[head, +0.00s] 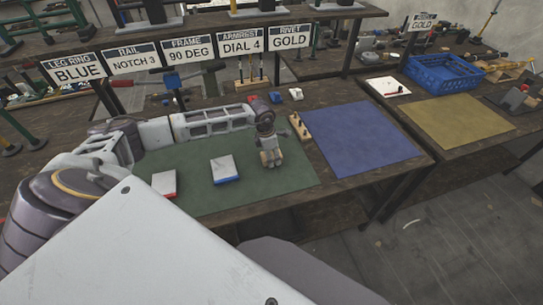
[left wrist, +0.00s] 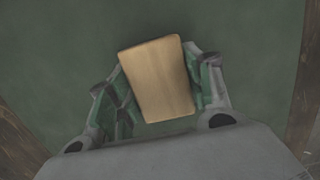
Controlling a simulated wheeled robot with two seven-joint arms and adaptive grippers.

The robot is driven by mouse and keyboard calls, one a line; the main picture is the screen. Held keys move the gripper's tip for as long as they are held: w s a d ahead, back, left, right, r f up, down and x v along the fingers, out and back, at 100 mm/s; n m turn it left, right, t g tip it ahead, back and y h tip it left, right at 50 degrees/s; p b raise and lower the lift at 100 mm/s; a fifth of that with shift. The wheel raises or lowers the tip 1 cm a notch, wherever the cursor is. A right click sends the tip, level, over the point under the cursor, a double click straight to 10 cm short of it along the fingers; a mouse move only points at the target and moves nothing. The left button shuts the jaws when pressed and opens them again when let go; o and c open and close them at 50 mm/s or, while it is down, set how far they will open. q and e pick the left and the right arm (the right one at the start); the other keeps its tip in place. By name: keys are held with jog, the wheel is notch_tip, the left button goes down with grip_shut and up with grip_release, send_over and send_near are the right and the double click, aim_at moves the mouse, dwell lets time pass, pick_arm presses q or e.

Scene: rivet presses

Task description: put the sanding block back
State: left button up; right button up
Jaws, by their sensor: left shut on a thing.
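The sanding block (left wrist: 158,80) is a light wooden block in the left wrist view, between the two green-padded fingers of my left gripper (left wrist: 160,88). The fingers are shut on its sides, and the block is slightly tilted in the picture. In the head view my left gripper (head: 270,152) points down over the right part of the green mat (head: 210,195). The block is mostly hidden by the fingers there, and I cannot tell whether it touches the mat. My right gripper is not in view.
Two white-topped blocks, one red-edged (head: 164,184) and one blue-edged (head: 224,169), lie on the green mat. A wooden peg holder (head: 299,126) stands beside the clear blue mat (head: 360,138). A blue crate (head: 443,76) and yellow mat (head: 457,121) are farther right. Signs (head: 188,48) line the back.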

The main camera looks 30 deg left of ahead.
pick_arm(q)
jog(key=o, duration=1)
jog(key=shift+o, duration=0.3)
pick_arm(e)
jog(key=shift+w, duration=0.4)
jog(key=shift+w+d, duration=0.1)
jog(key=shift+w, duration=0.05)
pick_arm(q)
jog(key=shift+r, duration=0.1)
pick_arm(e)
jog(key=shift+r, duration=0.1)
pick_arm(q)
jog(key=shift+r, duration=0.15)
jog(key=r, duration=0.6)
jog(key=s+a+r+b, duration=0.1)
jog(key=r, duration=0.3)
jog(key=shift+s+a+r, duration=0.1)
jog(key=shift+s+r, duration=0.05)
jog(key=shift+r, duration=0.7)
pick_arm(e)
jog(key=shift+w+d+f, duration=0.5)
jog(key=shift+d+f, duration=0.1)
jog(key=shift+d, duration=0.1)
